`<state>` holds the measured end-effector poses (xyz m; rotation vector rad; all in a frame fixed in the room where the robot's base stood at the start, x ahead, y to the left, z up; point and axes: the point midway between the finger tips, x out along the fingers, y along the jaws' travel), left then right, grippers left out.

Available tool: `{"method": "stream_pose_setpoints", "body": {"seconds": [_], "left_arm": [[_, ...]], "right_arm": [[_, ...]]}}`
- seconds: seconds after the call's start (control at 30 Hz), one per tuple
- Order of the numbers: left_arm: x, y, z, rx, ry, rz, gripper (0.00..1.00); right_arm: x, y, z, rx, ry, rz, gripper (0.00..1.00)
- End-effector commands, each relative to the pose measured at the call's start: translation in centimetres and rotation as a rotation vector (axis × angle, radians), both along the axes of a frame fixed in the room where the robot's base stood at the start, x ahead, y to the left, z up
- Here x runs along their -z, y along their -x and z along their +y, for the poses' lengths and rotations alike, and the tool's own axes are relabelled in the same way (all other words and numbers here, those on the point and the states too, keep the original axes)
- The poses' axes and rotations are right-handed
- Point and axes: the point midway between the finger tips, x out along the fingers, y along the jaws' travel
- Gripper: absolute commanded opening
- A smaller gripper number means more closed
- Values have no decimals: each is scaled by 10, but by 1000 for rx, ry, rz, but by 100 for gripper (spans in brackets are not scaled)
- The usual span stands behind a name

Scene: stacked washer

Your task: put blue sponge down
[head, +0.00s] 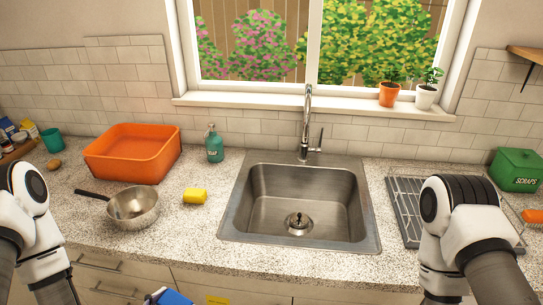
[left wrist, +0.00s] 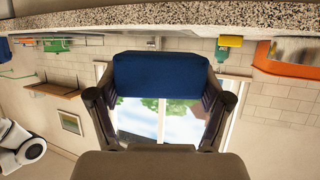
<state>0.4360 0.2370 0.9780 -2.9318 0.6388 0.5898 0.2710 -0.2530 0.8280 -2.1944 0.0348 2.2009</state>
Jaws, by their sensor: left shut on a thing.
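The blue sponge (head: 172,297) shows at the bottom edge of the head view, mostly cut off, in front of the counter. In the left wrist view the blue sponge (left wrist: 160,66) spans the gap between the fingers of my left gripper (left wrist: 163,78). The left gripper is shut on it, with a finger at each end. The sponge is held clear of the counter (head: 185,240). My right arm comes in at the right of the head view, but its gripper is out of frame.
A yellow sponge (head: 195,196), metal pan (head: 133,207), orange basin (head: 130,155) and soap bottle (head: 214,145) stand left of the sink (head: 300,205). A drying rack (head: 408,215) and green scraps bin (head: 516,170) are at right. Bare counter lies around the yellow sponge.

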Motion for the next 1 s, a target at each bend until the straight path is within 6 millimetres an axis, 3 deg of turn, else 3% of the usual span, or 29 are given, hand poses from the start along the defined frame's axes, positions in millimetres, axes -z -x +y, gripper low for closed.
{"method": "stream_pose_setpoints", "body": {"seconds": [0.3,0.47,0.57,0.73,1.0], "left_arm": [[38,-39,-58,108,-5,-5,56],[53,-67,-79,1,-6,-7,56],[50,-80,-74,-143,-3,-7,56],[47,-88,-44,-371,-1,-5,56],[49,-88,-39,-431,0,-2,56]], "right_arm": [[41,1,0,0,0,1,40],[60,1,0,0,0,1,40],[59,1,0,0,0,1,40],[57,0,0,0,0,1,40],[57,0,0,0,0,1,40]]}}
